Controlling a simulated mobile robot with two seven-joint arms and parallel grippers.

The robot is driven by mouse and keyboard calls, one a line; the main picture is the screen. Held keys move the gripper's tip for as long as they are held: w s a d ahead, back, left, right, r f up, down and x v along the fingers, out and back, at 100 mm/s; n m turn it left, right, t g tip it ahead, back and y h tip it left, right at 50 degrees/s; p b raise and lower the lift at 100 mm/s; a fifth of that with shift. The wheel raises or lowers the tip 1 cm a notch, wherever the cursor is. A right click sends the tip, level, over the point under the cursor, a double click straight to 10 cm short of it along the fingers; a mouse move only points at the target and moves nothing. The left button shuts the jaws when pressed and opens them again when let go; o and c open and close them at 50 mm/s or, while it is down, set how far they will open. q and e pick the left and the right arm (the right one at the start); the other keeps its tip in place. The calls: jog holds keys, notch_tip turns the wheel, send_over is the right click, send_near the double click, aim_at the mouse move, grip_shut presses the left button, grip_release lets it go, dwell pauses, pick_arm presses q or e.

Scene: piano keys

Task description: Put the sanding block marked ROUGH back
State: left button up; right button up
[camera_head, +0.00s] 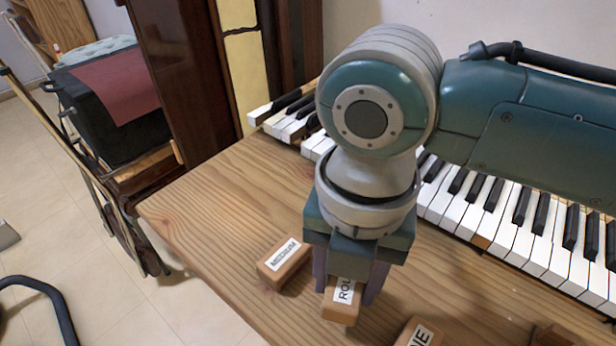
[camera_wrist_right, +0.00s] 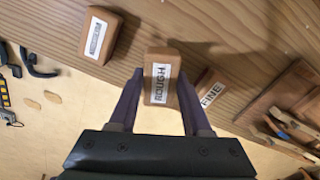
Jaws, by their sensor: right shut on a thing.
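The wooden sanding block marked ROUGH (camera_head: 340,311) is between the two fingers of my right gripper (camera_head: 343,290), which is shut on it. Its label is partly covered by the gripper in the head view. In the right wrist view the block (camera_wrist_right: 160,72) shows its whole label between the fingers (camera_wrist_right: 158,98). I cannot tell whether it touches the table. The MEDIUM block (camera_head: 284,264) lies to the left of it, and the FINE block (camera_head: 420,333) lies to the right, cut off by the frame edge. My left gripper is not in view.
The wooden tabletop (camera_head: 205,205) has clear room to the left of the blocks. A row of piano keys (camera_head: 500,215) runs along the back, partly behind my right arm. A wooden item (camera_wrist_right: 297,88) with parts in it is at the right of the wrist view.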

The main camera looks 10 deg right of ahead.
aim_at(344, 298)
jog(key=shift+f+b, duration=0.45)
jog(key=shift+f, duration=1.35)
jog(key=shift+f, duration=0.15)
jog(key=o, duration=1.2)
